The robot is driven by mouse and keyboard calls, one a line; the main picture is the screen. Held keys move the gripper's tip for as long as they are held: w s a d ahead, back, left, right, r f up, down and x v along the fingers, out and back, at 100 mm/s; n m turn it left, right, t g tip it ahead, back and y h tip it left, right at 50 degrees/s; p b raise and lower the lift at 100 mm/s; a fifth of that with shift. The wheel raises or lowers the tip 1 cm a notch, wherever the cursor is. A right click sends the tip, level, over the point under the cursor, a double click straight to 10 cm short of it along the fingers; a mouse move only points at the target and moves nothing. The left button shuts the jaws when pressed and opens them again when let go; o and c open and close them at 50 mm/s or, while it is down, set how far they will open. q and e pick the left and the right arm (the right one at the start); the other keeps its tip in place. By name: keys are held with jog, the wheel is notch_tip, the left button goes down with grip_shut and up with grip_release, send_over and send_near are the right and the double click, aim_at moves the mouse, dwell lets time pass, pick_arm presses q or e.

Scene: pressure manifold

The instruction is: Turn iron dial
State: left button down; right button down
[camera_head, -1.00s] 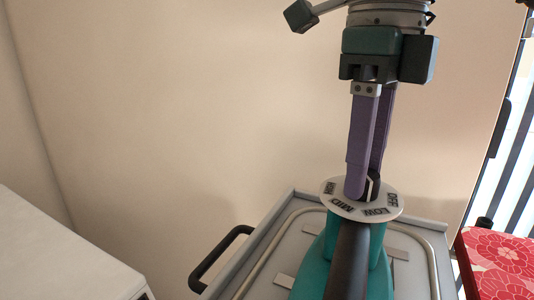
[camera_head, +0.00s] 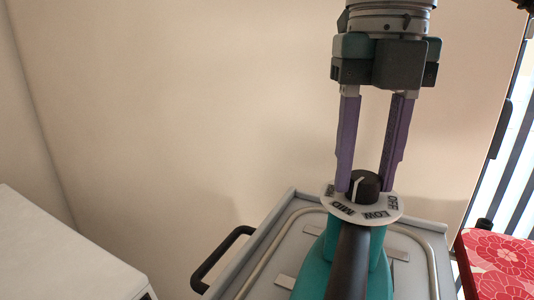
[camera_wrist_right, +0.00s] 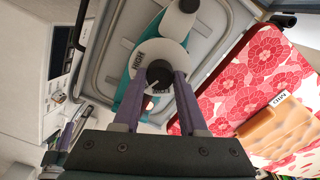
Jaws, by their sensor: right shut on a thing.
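The iron dial is a black knob (camera_head: 366,184) with a white pointer line, on a pale disc (camera_head: 362,207) marked OFF, LOW, MID and HIGH. The HIGH mark is partly hidden in the head view. The pointer faces the near side, roughly towards MID. The iron (camera_head: 312,268) is teal with a dark handle and stands on the board. My right gripper (camera_head: 365,187) comes from above, its two purple fingers shut on opposite sides of the knob. The right wrist view also shows the knob (camera_wrist_right: 159,74) between the fingertips.
The iron stands on a grey board (camera_head: 268,232) with a black side handle (camera_head: 220,258). A red floral surface (camera_head: 500,262) lies to the right. A white cabinet (camera_head: 60,255) stands at lower left. Bare wall is behind.

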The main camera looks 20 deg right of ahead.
aim_at(363, 177)
jog(key=shift+m, duration=0.7)
jog(key=shift+c, duration=2.2)
grip_release()
jog(key=shift+r, duration=0.1)
notch_tip(363, 177, up, 10)
jog(key=p, duration=0.2)
jog(key=shift+a, duration=0.1)
